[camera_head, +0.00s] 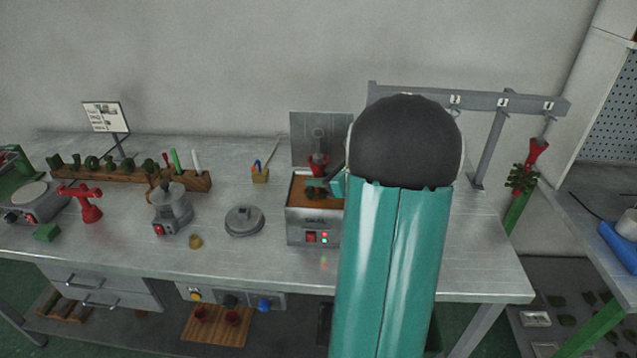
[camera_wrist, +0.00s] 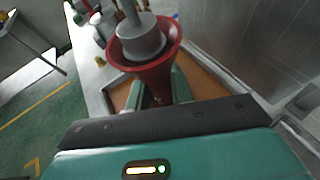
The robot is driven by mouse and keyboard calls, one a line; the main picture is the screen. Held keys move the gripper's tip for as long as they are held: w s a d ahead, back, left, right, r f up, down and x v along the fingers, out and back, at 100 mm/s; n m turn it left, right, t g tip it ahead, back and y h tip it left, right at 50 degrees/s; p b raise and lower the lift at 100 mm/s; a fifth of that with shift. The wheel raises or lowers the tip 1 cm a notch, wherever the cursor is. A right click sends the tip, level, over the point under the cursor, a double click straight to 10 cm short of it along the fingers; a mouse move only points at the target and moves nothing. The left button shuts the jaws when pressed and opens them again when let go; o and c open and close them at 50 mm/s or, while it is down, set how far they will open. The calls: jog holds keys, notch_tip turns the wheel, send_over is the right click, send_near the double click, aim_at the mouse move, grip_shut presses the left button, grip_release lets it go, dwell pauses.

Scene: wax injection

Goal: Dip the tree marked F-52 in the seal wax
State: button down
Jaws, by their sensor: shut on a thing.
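A wax tree with a red funnel-shaped cup (camera_head: 317,161) and small dark green pieces (camera_head: 314,191) is at the wax pot (camera_head: 300,231) in the head view. The pot holds orange-brown wax (camera_head: 299,186). My gripper (camera_wrist: 158,94) is shut on the red cup, which fills the middle of the wrist view with a grey stem (camera_wrist: 140,38) in it. The wax shows below and around the cup. The tree's lower part is mostly hidden, so I cannot tell how deep it sits. No F-52 mark is readable.
A second tree (camera_head: 536,151) hangs from the grey rack (camera_head: 482,101) on the right. A grey panel (camera_head: 312,135) stands behind the pot. A round grey lid (camera_head: 244,221), a small pot (camera_head: 172,210) and a red stand (camera_head: 88,209) are to the left. My arm hides the bench right of the pot.

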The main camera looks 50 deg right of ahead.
aim_at(319, 138)
jog(key=shift+r, duration=5.9)
jog(key=shift+r, duration=1.5)
